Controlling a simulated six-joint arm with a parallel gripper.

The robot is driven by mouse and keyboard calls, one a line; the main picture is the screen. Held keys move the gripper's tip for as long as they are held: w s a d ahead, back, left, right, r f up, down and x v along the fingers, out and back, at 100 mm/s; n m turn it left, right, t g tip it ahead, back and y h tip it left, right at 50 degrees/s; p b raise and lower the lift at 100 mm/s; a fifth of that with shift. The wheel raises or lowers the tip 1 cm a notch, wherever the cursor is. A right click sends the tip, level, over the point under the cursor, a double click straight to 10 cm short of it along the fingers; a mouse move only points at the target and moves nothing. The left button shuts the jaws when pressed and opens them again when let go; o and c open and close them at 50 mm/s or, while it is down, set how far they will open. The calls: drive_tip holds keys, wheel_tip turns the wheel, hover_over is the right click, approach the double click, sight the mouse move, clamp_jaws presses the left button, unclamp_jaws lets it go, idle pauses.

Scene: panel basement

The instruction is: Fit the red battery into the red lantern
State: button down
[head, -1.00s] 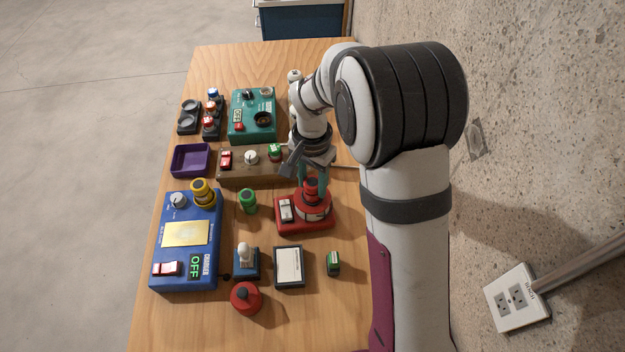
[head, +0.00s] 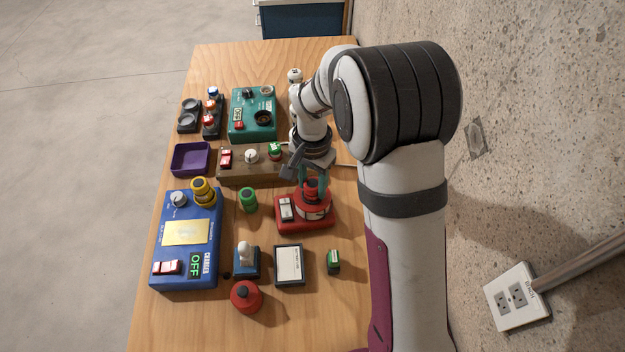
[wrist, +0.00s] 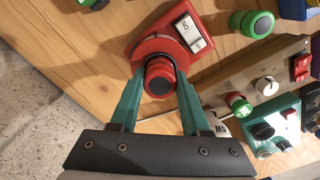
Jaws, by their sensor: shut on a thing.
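The red lantern (head: 320,213) stands on the table with a red base and a white switch plate beside its round body. The red battery (head: 311,186), with dark bands, is upright at the top of the lantern's round body. My gripper (head: 312,178) is above the lantern, its teal fingers shut on the battery. In the wrist view the battery (wrist: 159,75) is between the fingertips (wrist: 158,84), over the lantern's round red body (wrist: 148,50). I cannot tell how deep the battery sits in the lantern.
A brown switch panel (head: 240,177) and a teal box (head: 253,127) lie behind. A framed card (head: 289,264) and red knobbed piece (head: 246,296) are in front.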

sight(313, 183)
drive_tip(key=shift+f, duration=0.1)
drive_tip(key=c, duration=0.7)
unclamp_jaws()
drive_tip(key=shift+o, duration=0.2)
wheel_tip(313, 183, up, 11)
drive_tip(key=s+d+r+n+y, duration=0.1)
drive_tip(key=s+d+n, duration=0.1)
drive_tip(key=s, duration=2.5)
drive_tip(key=shift+d+r+y, duration=0.2)
drive_tip(key=shift+d+y, duration=0.05)
drive_tip(key=shift+y, duration=0.15)
